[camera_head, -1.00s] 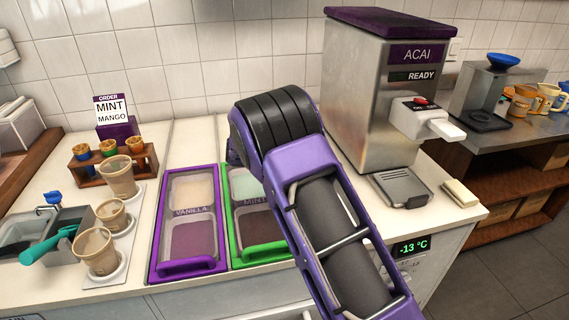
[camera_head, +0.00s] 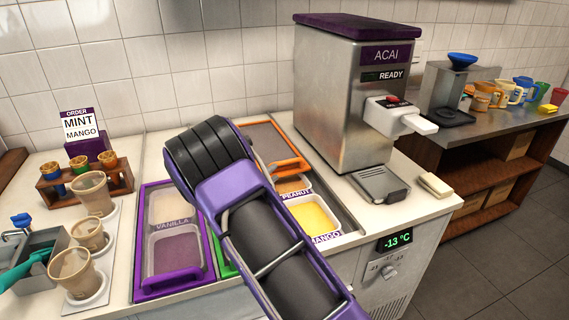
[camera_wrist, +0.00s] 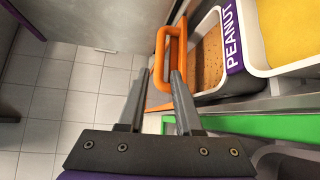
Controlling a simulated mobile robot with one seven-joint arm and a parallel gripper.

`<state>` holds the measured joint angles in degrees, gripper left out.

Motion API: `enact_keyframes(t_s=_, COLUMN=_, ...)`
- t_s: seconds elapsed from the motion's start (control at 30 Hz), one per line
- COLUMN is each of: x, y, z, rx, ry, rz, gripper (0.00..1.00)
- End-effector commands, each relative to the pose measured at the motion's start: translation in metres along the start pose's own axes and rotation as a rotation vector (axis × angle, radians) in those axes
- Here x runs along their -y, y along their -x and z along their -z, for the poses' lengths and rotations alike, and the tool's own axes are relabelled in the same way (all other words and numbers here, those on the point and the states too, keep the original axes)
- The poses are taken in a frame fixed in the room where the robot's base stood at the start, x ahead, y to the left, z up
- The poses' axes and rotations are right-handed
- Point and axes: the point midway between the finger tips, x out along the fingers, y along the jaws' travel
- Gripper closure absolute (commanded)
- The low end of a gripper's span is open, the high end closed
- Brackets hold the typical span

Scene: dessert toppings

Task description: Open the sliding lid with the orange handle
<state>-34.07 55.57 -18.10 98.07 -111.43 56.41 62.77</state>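The sliding lid with the orange handle (camera_head: 267,141) lies toward the back of the counter freezer, and an open tub area shows in front of it. Its orange handle (camera_wrist: 158,55) is a loop in the wrist view. My gripper (camera_wrist: 161,72) is at this handle, its two fingers apart with part of the loop showing between the tips. I cannot tell whether either finger touches it. In the head view my arm hides the gripper.
Tubs labelled peanut and mango (camera_head: 312,217) lie uncovered. The purple vanilla lid (camera_head: 173,281) is on the left; the green mint lid (camera_head: 226,262) is mostly behind my arm. The acai machine (camera_head: 345,100) stands close behind right. Cups (camera_head: 77,272) stand at left.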

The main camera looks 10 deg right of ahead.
Motion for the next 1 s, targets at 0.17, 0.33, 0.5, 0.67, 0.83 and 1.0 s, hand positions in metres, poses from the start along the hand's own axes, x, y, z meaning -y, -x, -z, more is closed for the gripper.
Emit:
enact_keyframes(t_s=0.17, x=0.001, y=-0.041, z=-0.002, rx=0.003, ry=-0.001, rz=0.000, gripper=0.67)
enact_keyframes(t_s=0.33, x=0.001, y=-0.072, z=-0.001, rx=0.002, ry=0.000, rz=-0.001, gripper=0.67)
enact_keyframes(t_s=0.5, x=0.001, y=-0.089, z=-0.001, rx=0.002, ry=-0.001, rz=0.000, gripper=0.67)
enact_keyframes(t_s=0.67, x=0.000, y=-0.095, z=0.000, rx=0.000, ry=-0.001, rz=0.000, gripper=0.67)
enact_keyframes(t_s=0.83, x=0.000, y=-0.095, z=0.000, rx=0.000, ry=-0.001, rz=0.000, gripper=0.67)
enact_keyframes(t_s=1.0, x=0.000, y=-0.095, z=0.000, rx=0.000, ry=-0.001, rz=0.000, gripper=0.88)
